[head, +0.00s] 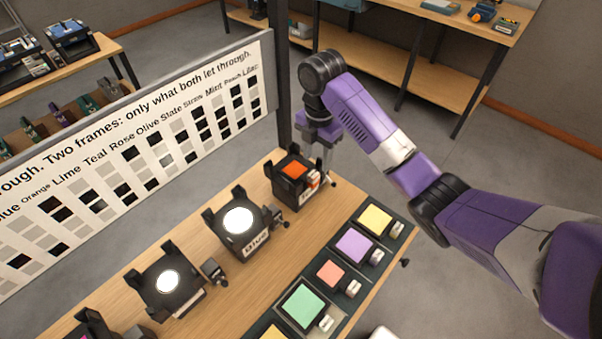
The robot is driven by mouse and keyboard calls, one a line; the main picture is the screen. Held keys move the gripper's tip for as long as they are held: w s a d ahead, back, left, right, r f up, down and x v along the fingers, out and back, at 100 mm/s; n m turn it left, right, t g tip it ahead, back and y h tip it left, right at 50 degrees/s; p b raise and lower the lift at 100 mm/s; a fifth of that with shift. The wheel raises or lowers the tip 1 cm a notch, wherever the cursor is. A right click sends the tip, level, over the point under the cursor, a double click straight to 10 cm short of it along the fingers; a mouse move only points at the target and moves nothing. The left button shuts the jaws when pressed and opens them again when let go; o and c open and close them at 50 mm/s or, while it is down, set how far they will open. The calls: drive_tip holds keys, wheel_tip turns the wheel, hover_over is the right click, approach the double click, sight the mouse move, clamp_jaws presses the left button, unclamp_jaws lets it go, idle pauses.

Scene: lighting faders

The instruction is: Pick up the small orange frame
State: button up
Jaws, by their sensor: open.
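An orange square (294,168) shows in the top of the farthest black lamp housing (283,190), with a small pale and orange tab at its right side. A salmon-orange frame (331,272) with a smaller coloured window lies in the row of frames along the table's right edge, its light handle at its lower right. My gripper (325,180) is open, pointing down just right of the farthest lamp housing, close to the tab. Its fingertips are small and partly hidden by the housing and tab, so I cannot tell whether they touch anything.
Yellow (375,219), purple (354,246) and green (303,304) frames lie in the same row. Two lamps glow white (239,220) (168,281) on the wooden table (232,285). A chart board (140,150) stands along the left, with a dark post (282,75) at its end.

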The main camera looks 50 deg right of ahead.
sight(313, 174)
drive_tip(key=f, duration=0.2)
drive_tip(key=f+b, duration=0.1)
drive_tip(key=shift+a+f, duration=0.15)
drive_tip(key=shift+a, duration=0.15)
drive_tip(key=shift+a+f+p, duration=0.1)
drive_tip(key=shift+f+p, duration=0.25)
drive_tip(key=shift+p, duration=0.15)
drive_tip(key=shift+f, duration=1.35)
clamp_jaws()
